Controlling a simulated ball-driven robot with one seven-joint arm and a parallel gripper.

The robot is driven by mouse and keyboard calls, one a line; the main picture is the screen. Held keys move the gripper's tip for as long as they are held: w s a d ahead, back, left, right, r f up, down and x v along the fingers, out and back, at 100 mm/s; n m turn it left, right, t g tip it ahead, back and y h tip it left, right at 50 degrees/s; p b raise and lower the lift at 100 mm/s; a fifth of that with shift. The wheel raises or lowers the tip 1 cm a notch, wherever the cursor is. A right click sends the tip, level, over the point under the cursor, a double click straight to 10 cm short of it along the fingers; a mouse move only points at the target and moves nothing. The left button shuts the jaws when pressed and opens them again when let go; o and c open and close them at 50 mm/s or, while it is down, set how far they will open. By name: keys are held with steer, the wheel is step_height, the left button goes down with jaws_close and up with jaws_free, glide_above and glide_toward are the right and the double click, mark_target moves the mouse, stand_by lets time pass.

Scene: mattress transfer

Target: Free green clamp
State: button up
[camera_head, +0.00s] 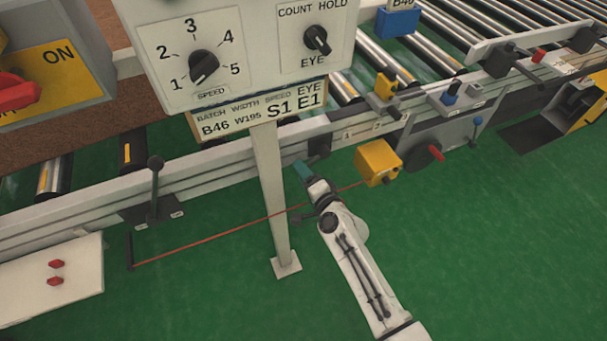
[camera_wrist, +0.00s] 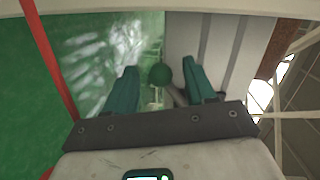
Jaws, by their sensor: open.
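A green ball knob (camera_wrist: 160,75) shows in the wrist view, between the two teal fingers of my gripper (camera_wrist: 159,64). A short grey lever (camera_wrist: 178,97) shows just below and right of the knob. I take the knob to be part of the green clamp; the rest of the clamp is not clear. My gripper is open, with a gap on each side of the knob. In the head view my gripper (camera_head: 301,169) is at the conveyor's near side rail, just right of the white post, and the green knob cannot be made out there.
A red cord (camera_head: 225,232) runs low from a dark post to a yellow box (camera_head: 377,162) right of my gripper. The white post (camera_head: 274,195) carries the control panel (camera_head: 245,45). A yellow clamp (camera_head: 386,86) sits on the rail (camera_head: 215,163). Green floor in front is open.

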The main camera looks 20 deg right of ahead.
steer(key=shift+s, duration=0.1)
steer(key=s+d+r+p, duration=0.1)
steer(key=s, duration=0.9)
steer(key=shift+s+d+r, duration=0.2)
